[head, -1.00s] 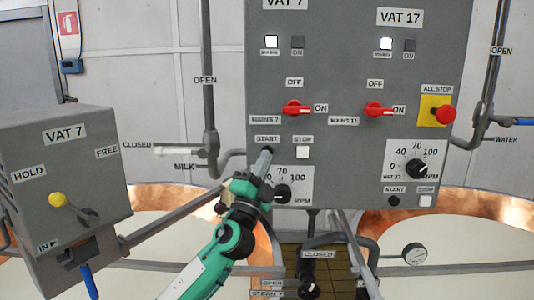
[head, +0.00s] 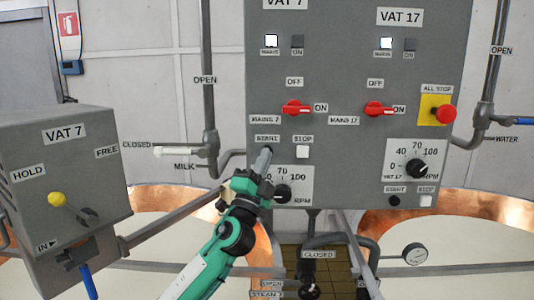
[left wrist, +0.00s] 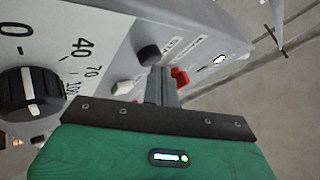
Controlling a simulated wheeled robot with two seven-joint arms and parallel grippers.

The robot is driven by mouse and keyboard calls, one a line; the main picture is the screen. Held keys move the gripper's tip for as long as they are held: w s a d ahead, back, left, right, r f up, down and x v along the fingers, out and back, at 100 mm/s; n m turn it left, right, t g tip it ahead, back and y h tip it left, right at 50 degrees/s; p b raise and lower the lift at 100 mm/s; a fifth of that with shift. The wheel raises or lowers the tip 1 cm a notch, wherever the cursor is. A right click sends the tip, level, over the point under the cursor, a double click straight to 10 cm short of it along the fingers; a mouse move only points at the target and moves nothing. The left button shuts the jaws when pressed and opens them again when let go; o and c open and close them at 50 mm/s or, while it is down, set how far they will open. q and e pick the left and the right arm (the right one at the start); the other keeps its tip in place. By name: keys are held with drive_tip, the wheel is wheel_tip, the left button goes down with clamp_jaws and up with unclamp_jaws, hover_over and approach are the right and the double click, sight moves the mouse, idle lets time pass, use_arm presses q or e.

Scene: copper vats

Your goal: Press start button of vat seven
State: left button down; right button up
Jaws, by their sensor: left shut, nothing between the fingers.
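The grey panel (head: 345,80) has a VAT 7 column on its left side. My left gripper (head: 266,152) is shut and empty, its tips just under the START label of that column. In the head view the tips largely hide the start button. In the left wrist view the black start button (left wrist: 149,54) shows right by the tips of my shut fingers (left wrist: 163,72); I cannot tell whether they touch. The white stop button (head: 303,152) is to the right of the tips, and also shows in the left wrist view (left wrist: 122,87). My right gripper is not in view.
The vat seven RPM dial (head: 283,194) is just below the tips. A red mains switch (head: 296,108) is above. The red all-stop button (head: 446,114) is at the right. A grey VAT 7 box (head: 95,150) stands at the left, with pipes and copper vats around.

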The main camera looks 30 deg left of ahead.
use_arm(q)
drive_tip(key=shift+w+a, duration=0.2)
drive_tip(key=shift+w, duration=0.15)
idle(0.6)
drive_tip(key=shift+s, duration=0.1)
drive_tip(key=shift+s+d, duration=0.45)
drive_tip(key=shift+s, duration=0.25)
drive_tip(key=shift+d, duration=0.1)
drive_tip(key=shift+s+d+p, duration=0.15)
drive_tip(key=shift+s+d, duration=0.25)
drive_tip(key=shift+s, duration=0.3)
drive_tip(key=shift+s+d+p, duration=0.1)
drive_tip(key=shift+s+d, duration=0.35)
drive_tip(key=shift+s, duration=0.25)
drive_tip(key=shift+s+d+p, duration=0.15)
drive_tip(key=shift+s+d, duration=0.25)
drive_tip(key=shift+s, duration=0.3)
drive_tip(key=shift+f, duration=0.1)
